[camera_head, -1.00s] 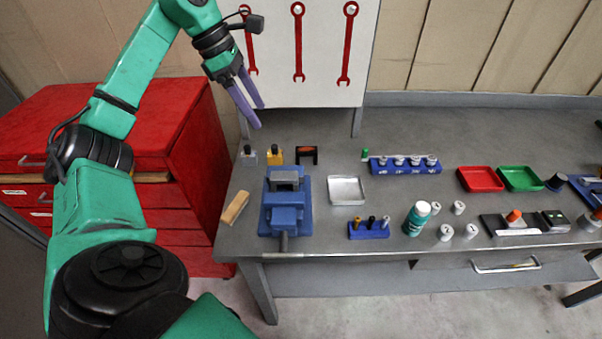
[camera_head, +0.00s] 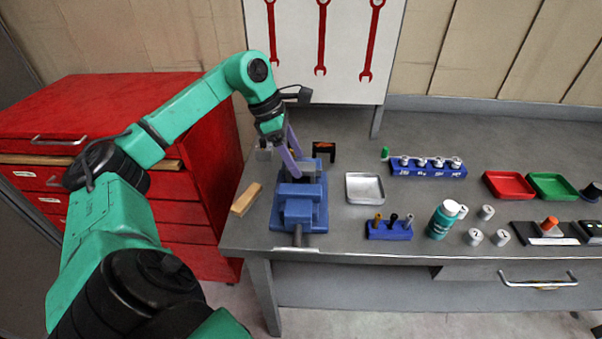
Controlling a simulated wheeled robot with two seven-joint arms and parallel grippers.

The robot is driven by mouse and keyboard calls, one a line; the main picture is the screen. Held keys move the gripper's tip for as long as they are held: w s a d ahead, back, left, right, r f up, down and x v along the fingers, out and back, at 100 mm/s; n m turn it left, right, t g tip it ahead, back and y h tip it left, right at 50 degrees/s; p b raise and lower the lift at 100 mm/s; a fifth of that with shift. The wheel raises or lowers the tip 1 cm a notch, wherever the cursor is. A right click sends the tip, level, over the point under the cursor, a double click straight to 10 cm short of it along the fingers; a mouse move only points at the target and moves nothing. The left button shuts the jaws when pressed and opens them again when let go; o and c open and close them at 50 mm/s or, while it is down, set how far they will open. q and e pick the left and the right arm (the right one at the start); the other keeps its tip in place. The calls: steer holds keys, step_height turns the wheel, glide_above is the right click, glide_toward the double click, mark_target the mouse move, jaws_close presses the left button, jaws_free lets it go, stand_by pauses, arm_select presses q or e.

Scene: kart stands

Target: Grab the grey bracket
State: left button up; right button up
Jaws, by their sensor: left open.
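A grey bracket-like piece (camera_head: 310,169) shows at the top of the blue vise (camera_head: 299,213), partly hidden by my gripper; I cannot tell whether it is a loose bracket or part of the vise. My left gripper (camera_head: 297,168) has its purple fingers pointing down over the back of the vise, beside this grey piece. The gripper is open, and I cannot tell whether it touches anything. Another small grey piece (camera_head: 263,153) stands behind the vise to the left. My right gripper is not in view.
A black bracket-shaped piece (camera_head: 324,148) stands behind the vise. A wooden block (camera_head: 246,199) lies left of it. A metal tray (camera_head: 364,188) and a blue holder (camera_head: 389,230) are to the right.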

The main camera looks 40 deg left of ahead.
arm_select(q)
steer(key=shift+x, duration=1.05)
jaws_close()
steer(key=shift+r, duration=0.1)
steer(key=shift+r, duration=0.1)
